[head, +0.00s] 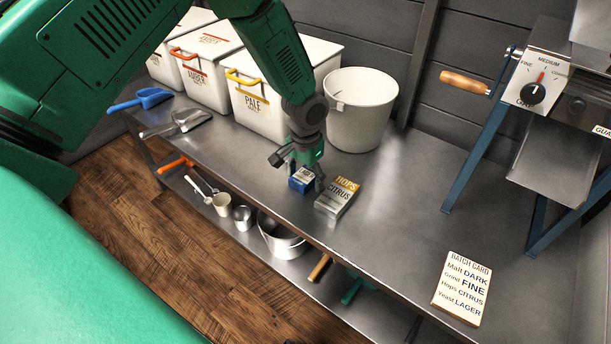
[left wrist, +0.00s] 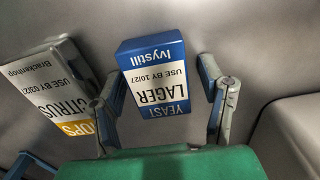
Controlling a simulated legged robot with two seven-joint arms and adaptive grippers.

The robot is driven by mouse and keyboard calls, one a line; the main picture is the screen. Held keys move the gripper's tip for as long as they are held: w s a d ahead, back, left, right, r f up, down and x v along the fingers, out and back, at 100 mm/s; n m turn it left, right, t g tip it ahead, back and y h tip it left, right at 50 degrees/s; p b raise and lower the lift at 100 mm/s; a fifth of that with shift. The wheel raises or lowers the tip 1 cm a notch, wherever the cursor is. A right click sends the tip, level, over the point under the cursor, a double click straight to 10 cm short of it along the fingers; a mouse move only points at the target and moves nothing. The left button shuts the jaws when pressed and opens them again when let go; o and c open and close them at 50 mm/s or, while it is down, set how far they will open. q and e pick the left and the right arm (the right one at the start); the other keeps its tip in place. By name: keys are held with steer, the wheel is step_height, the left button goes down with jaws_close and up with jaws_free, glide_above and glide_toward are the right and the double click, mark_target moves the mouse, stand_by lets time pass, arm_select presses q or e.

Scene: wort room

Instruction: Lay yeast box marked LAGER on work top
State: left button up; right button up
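The blue and white yeast box marked LAGER (head: 301,182) is at the work top (head: 400,190), just left of the hops box. In the left wrist view the LAGER box (left wrist: 155,75) shows its label upside down. My left gripper (head: 303,165) is over the box from above. In the left wrist view the open fingers of the left gripper (left wrist: 163,95) stand on either side of the box. A gap shows at the right finger; the left finger is close to the box, and I cannot tell if it touches. My right gripper is not in view.
The hops box marked CITRUS (head: 337,197) lies close to the right of the gripper. A white bucket (head: 360,110) and lidded malt bins (head: 262,108) stand behind. A mill (head: 545,85) and batch card (head: 462,288) are at right. The middle right top is clear.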

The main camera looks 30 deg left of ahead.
mark_target(305, 174)
arm_select(q)
steer(key=shift+a, duration=0.25)
step_height(305, 174, up, 12)
steer(key=p, duration=0.4)
steer(key=shift+r, duration=0.15)
steer(key=shift+a, duration=0.15)
steer(key=shift+d, duration=0.2)
